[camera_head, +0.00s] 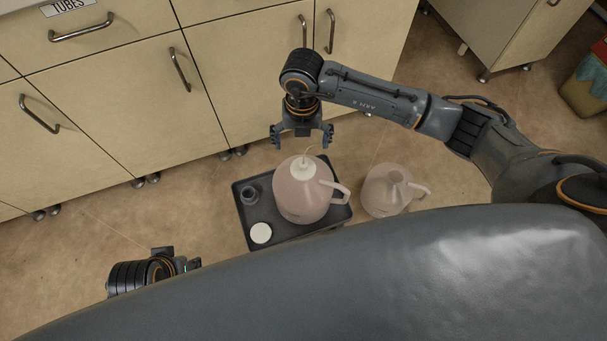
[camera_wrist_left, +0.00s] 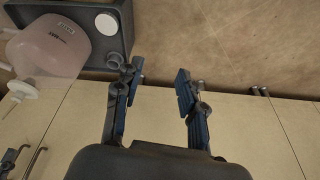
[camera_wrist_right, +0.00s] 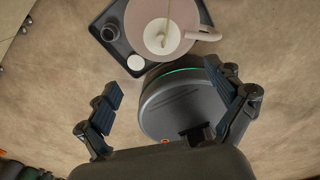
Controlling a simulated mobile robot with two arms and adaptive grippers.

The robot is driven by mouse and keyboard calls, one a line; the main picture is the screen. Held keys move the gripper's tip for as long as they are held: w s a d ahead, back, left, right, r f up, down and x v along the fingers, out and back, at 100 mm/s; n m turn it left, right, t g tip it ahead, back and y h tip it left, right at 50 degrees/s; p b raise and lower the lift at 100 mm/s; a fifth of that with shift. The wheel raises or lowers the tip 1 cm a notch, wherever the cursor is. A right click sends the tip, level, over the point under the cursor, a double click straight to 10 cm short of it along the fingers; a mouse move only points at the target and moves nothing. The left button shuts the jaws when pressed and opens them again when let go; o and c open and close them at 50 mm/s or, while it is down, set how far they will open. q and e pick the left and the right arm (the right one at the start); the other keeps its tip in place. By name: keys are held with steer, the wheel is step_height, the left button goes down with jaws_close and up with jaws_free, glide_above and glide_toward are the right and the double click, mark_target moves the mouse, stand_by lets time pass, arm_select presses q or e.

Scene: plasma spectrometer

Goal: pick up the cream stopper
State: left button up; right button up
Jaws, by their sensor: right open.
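The cream stopper (camera_head: 303,168) sits in the mouth of a large pinkish jug (camera_head: 297,199) with a handle. A thin tube rises from the stopper. The stopper also shows in the right wrist view (camera_wrist_right: 161,38) and at the left edge of the left wrist view (camera_wrist_left: 22,89). My right gripper (camera_head: 301,141) is open and empty, just beyond the stopper on the cabinet side and apart from it. My left gripper (camera_wrist_left: 160,77) is open and empty, low to the left of the jug; its hand is partly hidden in the head view.
The jug stands on a dark tray (camera_head: 320,228) with a white disc (camera_head: 261,233) and a small dark container (camera_head: 250,195). A clear empty jug (camera_head: 388,193) stands on the floor to the right. Cream cabinets (camera_head: 120,110) line the back. Floor left of the tray is clear.

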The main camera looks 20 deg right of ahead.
mark_target(303, 164)
step_height(303, 164, down, 7)
steer(key=shift+w+d+f+b, duration=0.1)
steer(key=shift+d+f+b, duration=0.1)
steer(key=shift+b, duration=0.6)
steer(key=shift+f, duration=0.75)
step_height(303, 164, down, 4)
steer(key=shift+r+b, duration=0.25)
steer(key=shift+b, duration=0.55)
steer(key=shift+w+f, duration=0.1)
steer(key=shift+f, duration=0.55)
arm_select(q)
steer(key=r, duration=0.1)
steer(key=r+t, duration=0.1)
steer(key=shift+w+d+r, duration=0.1)
steer(key=shift+w+r, duration=0.25)
steer(key=shift+r, duration=0.05)
arm_select(e)
steer(key=c, duration=1.3)
steer(key=shift+o, duration=0.2)
